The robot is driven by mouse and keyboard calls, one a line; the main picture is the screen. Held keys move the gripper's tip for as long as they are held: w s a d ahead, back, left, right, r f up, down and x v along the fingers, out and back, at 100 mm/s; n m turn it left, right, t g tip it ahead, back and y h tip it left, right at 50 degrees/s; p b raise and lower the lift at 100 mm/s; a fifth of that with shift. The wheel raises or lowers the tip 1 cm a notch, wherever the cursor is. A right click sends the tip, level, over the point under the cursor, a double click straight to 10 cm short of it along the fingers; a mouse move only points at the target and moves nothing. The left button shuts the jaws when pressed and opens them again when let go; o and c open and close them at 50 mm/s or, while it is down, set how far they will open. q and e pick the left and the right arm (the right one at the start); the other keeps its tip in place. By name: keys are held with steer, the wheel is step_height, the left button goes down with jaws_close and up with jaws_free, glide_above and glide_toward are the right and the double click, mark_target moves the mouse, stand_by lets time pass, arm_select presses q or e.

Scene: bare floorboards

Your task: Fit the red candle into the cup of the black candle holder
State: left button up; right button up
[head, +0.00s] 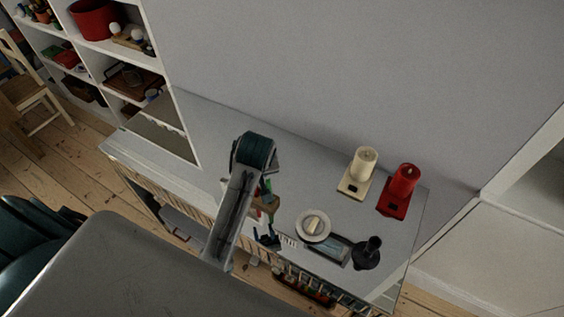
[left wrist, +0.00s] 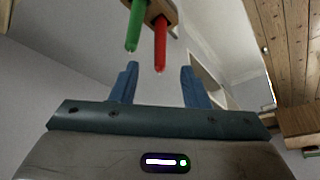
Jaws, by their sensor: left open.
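The red candle (left wrist: 160,45) is thin and stands beside a green candle (left wrist: 132,25) in a wooden block (left wrist: 160,12); all appear upside down in the left wrist view. In the head view the block (head: 265,203) is on the grey cabinet top, partly hidden by my left arm. My left gripper (left wrist: 159,68) is open with its blue fingers pointing toward the candles; the red candle's tip lines up with the gap between them, and nothing is gripped. The black candle holder (head: 367,252) stands near the front right of the cabinet top. My right gripper is not seen.
A white plate (head: 313,225) and a dark tray (head: 330,249) lie left of the holder. A wall closes the back; shelves (head: 120,50) stand at left.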

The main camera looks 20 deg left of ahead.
arm_select(q)
steer(key=p+x, duration=0.1)
steer(key=x, duration=0.2)
steer(key=p+x, duration=0.1)
steer(key=x, duration=0.2)
steer(key=a+p+x, duration=0.1)
steer(key=p+x, duration=0.1)
steer(key=x, duration=0.1)
steer(key=shift+w+a+r, duration=0.1)
steer(key=shift+w+r, duration=0.2)
steer(key=shift+w, duration=0.1)
steer(key=shift+w+f, duration=0.1)
steer(key=shift+f, duration=0.15)
jaws_close()
